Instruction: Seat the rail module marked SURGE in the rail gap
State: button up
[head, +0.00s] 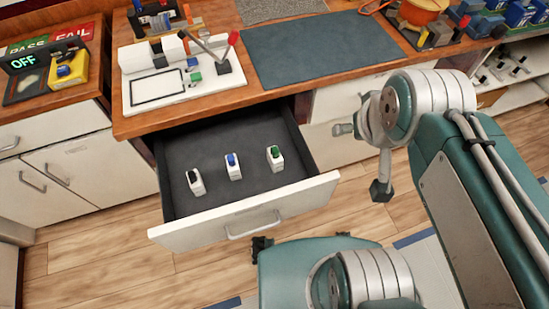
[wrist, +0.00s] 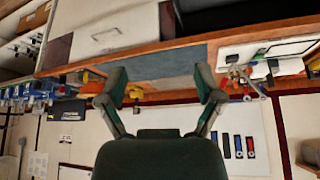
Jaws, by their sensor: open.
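Three small white modules stand upright in the open drawer (head: 215,143). One has a black top (head: 195,181), one a blue top (head: 233,166) and one a green top (head: 275,158). Their markings are too small to read, so I cannot tell which is SURGE. On the bench, a white board (head: 203,93) carries a row of white blocks (head: 135,57) at its back, with a dark break between blocks that looks like the rail gap (head: 159,57). My gripper (wrist: 162,88) is open and empty in the wrist view, its fingers wide apart and away from the modules.
A grey mat (head: 315,48) lies clear on the bench right of the board. A PASS/FAIL station (head: 45,65) stands at left. The drawer front (head: 250,214) juts out over the floor.

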jog(key=shift+o, duration=0.4)
jog(key=n+g, duration=0.4)
jog(key=g, duration=0.2)
send_over(275, 149)
notch_tip(275, 149, down, 28)
jog(key=shift+s+d+f, duration=0.15)
notch_tip(275, 149, down, 6)
jog(key=shift+r, duration=0.1)
jog(key=shift+w+a+f, duration=0.1)
jog(key=shift+f, duration=1.25)
jog(key=shift+w+a+f, duration=0.1)
jog(key=shift+f, duration=1.25)
grip_shut()
